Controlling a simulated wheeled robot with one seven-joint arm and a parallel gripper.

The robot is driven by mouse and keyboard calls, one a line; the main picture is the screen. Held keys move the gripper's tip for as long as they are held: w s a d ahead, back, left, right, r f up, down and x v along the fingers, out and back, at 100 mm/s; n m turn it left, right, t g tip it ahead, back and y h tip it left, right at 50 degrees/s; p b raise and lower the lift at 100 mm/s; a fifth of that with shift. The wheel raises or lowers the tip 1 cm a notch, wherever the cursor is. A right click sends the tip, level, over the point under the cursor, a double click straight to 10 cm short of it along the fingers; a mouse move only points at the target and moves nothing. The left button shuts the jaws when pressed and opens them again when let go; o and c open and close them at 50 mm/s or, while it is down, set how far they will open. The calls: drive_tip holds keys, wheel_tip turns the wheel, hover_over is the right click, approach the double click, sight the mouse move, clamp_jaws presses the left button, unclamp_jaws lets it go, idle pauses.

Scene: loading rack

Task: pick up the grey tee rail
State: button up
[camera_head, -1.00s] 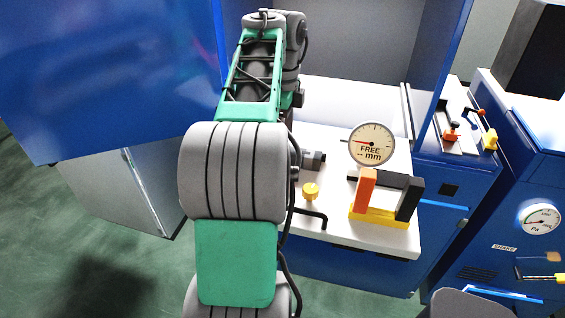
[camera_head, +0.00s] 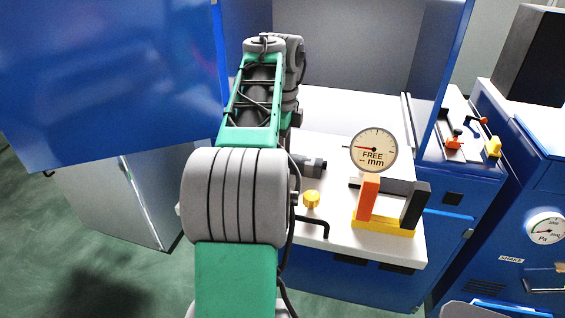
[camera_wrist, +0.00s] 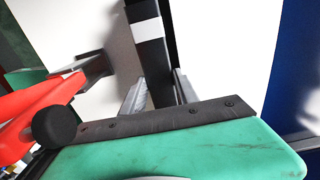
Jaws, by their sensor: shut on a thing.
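In the wrist view a long dark grey bar with a white band, which I take to be the grey tee rail (camera_wrist: 152,60), runs up from between my fingers. My gripper (camera_wrist: 160,92) is shut on this bar, with one pale metal finger on each side. The lower end of the rail is hidden behind the dark plate of my wrist. In the head view my arm covers the gripper, and I cannot make out the rail there.
A white worktop (camera_head: 345,150) holds a round dial (camera_head: 373,150), a yellow knob (camera_head: 311,199) and a yellow base (camera_head: 383,226) with an orange post (camera_head: 369,198) and a dark post (camera_head: 415,205). A blue cabinet panel (camera_head: 110,70) stands at left. Blue machines (camera_head: 500,210) stand at right.

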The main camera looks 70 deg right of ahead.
clamp_jaws()
idle(0.4)
